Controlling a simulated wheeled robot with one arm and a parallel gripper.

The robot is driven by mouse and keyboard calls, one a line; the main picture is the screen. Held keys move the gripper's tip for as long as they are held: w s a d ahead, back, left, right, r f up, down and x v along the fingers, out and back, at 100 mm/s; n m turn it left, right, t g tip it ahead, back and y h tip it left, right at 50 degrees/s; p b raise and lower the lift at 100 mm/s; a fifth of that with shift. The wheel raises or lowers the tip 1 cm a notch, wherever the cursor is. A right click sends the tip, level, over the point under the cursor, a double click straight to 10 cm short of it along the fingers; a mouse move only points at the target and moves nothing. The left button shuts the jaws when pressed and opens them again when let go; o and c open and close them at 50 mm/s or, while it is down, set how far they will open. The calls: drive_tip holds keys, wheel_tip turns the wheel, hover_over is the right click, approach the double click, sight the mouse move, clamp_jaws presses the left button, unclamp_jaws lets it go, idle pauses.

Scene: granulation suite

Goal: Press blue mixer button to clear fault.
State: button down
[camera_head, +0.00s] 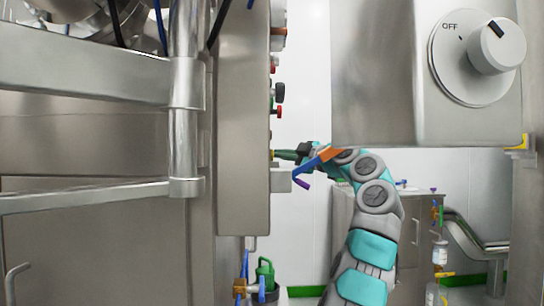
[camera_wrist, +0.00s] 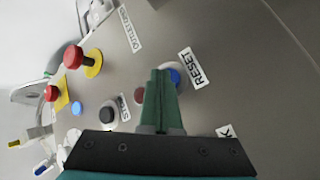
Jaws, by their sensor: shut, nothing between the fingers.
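A blue button (camera_wrist: 175,77) sits on the grey control panel (camera_wrist: 235,45), beside a white label reading RESET. In the wrist view it is partly hidden behind the right side of my gripper's tips. My gripper (camera_wrist: 160,75) has its green fingers shut and empty, pointing at the panel. In the head view my gripper (camera_head: 274,155) is at the right-hand side of a tall steel control box (camera_head: 243,110), which I see edge-on. I cannot tell whether the tips touch the button or the panel.
Near the fingers are a dark red button (camera_wrist: 140,95) and a black button (camera_wrist: 107,115). A red mushroom button (camera_wrist: 73,57) on yellow stands farther left. A steel cabinet with an OFF dial (camera_head: 497,47) hangs above my arm. Steel pipes (camera_head: 183,110) stand left of the box.

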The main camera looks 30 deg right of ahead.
drive_tip(key=shift+d, duration=0.1)
drive_tip(key=shift+s+d+p, duration=0.4)
drive_tip(key=shift+d, duration=0.2)
drive_tip(key=s+d+p, duration=0.1)
drive_tip(key=d, duration=0.2)
drive_tip(key=s+d+p, duration=0.1)
drive_tip(key=shift+s+d+p, duration=0.2)
drive_tip(key=shift+s+p, duration=0.1)
drive_tip(key=shift+s, duration=0.05)
idle(1.0)
